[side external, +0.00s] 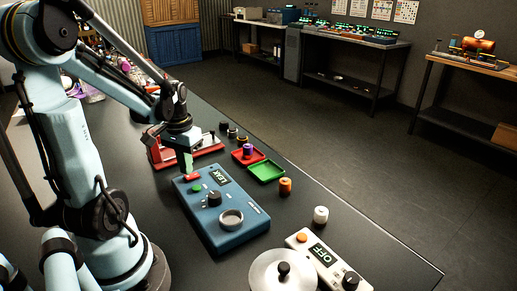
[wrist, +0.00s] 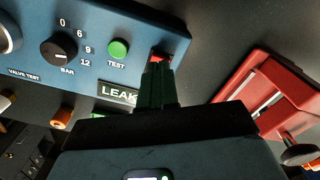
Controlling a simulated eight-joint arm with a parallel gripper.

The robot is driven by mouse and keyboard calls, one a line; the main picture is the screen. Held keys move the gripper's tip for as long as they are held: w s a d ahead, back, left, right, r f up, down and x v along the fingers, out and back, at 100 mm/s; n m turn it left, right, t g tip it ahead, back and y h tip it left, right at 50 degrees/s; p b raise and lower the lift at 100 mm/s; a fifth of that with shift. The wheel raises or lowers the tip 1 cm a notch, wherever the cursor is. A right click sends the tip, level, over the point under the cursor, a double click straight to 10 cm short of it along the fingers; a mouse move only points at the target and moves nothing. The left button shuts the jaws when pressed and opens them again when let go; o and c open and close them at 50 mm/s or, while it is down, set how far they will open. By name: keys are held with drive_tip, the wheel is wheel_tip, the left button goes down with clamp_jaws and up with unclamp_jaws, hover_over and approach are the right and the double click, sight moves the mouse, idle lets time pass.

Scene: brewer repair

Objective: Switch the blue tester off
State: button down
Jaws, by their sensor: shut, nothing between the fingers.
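The blue tester (side external: 245,232) lies on the dark bench, and its display (side external: 217,178) reads LEAK. It has a green TEST button (wrist: 118,49), a black BAR knob (wrist: 59,52) and a round metal port (side external: 231,219). A small red switch (wrist: 160,57) is at the tester's corner beside the green button. My gripper (wrist: 157,72) is shut and empty, with its fingertips right at the red switch. The fingers partly cover the switch, and I cannot tell whether they touch it. In the side view my gripper (side external: 188,174) points down over the tester's far end.
A red fixture (wrist: 290,92) stands close beside the tester. A red tray (side external: 239,159), a green tray (side external: 267,171) and an orange cylinder (side external: 285,186) lie to the right. A white device (side external: 325,270) reading OFF and a round metal lid (side external: 265,275) are in front.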

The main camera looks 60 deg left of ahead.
drive_tip(key=shift+f, duration=0.7)
idle(0.3)
drive_tip(key=shift+r, duration=3.55)
drive_tip(key=w+d+r+m+t, duration=0.1)
drive_tip(key=w+d+m+t, duration=0.2)
drive_tip(key=d, duration=0.7)
drive_tip(key=w+d+r+m+t, duration=0.1)
drive_tip(key=w+d+m+t, duration=0.2)
drive_tip(key=d, duration=0.7)
drive_tip(key=shift+w+d+t, duration=0.25)
drive_tip(key=shift+w+t, duration=0.25)
drive_tip(key=shift+w, duration=0.25)
